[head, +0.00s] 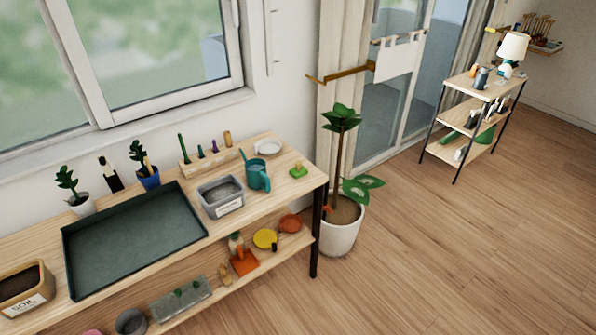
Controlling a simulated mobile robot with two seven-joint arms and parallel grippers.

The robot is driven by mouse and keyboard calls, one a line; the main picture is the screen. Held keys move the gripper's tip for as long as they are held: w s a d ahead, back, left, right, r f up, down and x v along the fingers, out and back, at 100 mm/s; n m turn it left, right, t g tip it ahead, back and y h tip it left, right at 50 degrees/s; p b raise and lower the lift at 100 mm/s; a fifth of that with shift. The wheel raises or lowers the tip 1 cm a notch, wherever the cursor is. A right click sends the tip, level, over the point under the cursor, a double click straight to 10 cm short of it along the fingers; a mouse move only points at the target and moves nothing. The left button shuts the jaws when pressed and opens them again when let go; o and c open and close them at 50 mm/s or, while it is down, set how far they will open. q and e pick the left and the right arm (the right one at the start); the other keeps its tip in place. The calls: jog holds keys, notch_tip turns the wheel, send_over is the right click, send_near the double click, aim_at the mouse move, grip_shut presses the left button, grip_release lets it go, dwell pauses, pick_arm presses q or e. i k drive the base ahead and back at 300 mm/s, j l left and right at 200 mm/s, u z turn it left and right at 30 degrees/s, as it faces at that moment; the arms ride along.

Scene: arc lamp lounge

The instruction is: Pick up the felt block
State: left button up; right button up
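No thing in the head view can be told for sure as the felt block. A small green blocky piece (298,171) lies at the right end of the wooden bench top (285,190), right of a teal watering can (257,176). Its material cannot be made out. Small items on the far shelf rack (460,84) are too small to tell apart. Neither of my grippers is in view.
The bench also holds a dark green tray (135,245), a grey bin (220,196), a soil box (24,288) and small plants. A potted plant (341,225) stands at its right end. The wooden floor (430,250) to the right is clear.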

aim_at(299, 170)
jog(key=i+l+u, duration=0.2)
jog(key=u, duration=0.25)
jog(key=i+l+u, duration=0.3)
jog(key=u, duration=0.15)
jog(key=i+l+u, duration=0.1)
jog(key=l, duration=0.25)
jog(key=i+l+u, duration=0.1)
jog(key=i+l, duration=0.2)
jog(key=i+l+u, duration=0.1)
jog(key=l, duration=0.3)
